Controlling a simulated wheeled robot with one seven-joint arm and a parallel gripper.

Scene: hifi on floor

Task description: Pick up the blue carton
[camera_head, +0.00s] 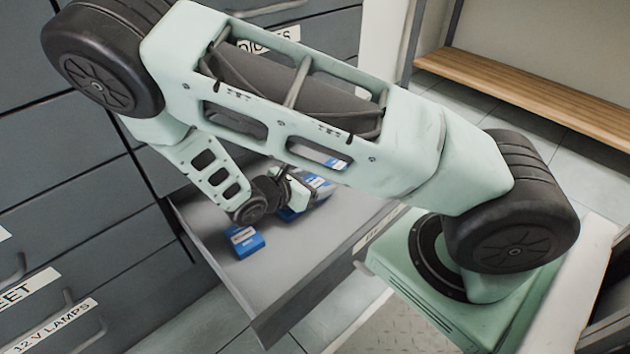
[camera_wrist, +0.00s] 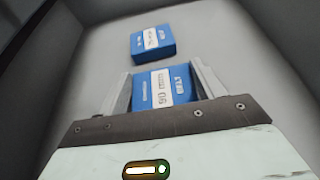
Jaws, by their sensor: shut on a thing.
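A blue carton (camera_wrist: 163,88) with a white label band sits between the two fingers of my gripper (camera_wrist: 163,82) in the wrist view. The fingers are shut on its sides. In the head view my gripper (camera_head: 290,195) reaches down into an open drawer, and the held carton is partly hidden by my arm. A second blue carton (camera_head: 245,241) lies apart from the gripper on the drawer floor, and it also shows in the wrist view (camera_wrist: 152,43), just beyond the held one. I cannot tell whether the held carton touches the drawer floor.
The open grey drawer (camera_head: 270,322) has walls around the gripper, with bare floor around the loose carton. Labelled closed drawers (camera_head: 70,200) stand at the left. A wooden bench (camera_head: 530,95) is at the back right. My arm hides part of the drawer.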

